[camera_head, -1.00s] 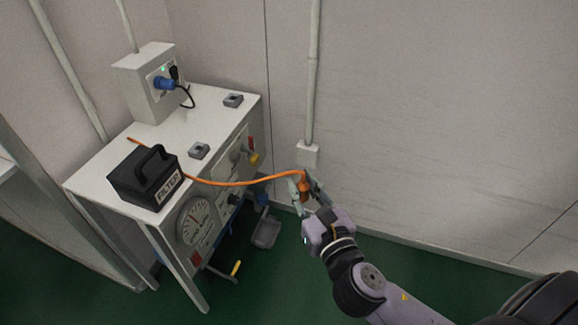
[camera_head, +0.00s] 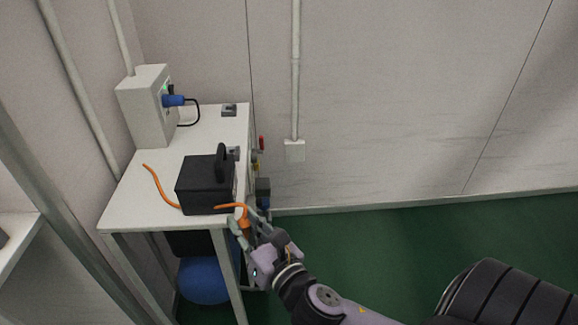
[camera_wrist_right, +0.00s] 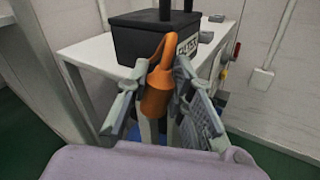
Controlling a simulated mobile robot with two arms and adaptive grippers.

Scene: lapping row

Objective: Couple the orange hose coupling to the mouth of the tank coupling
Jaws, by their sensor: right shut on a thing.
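The orange hose coupling (camera_head: 245,223) is between the fingers of my right gripper (camera_head: 247,228), near the bench's front right corner. In the right wrist view the coupling (camera_wrist_right: 156,92) is a tapered orange body, and my right gripper (camera_wrist_right: 159,72) is shut on it. The orange hose (camera_head: 158,184) runs from the coupling, passes the black filter box and lies on the bench top. I cannot make out the tank coupling or its mouth. A round blue tank (camera_head: 205,280) is under the bench, partly hidden by a leg. My left gripper is not in view.
The black filter box (camera_head: 204,187) stands on the white bench (camera_head: 128,207), close to my gripper. A grey box with a blue plug (camera_head: 147,108) stands at the back. The bench's panel side is seen edge-on. Green floor (camera_head: 400,245) is free on the right.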

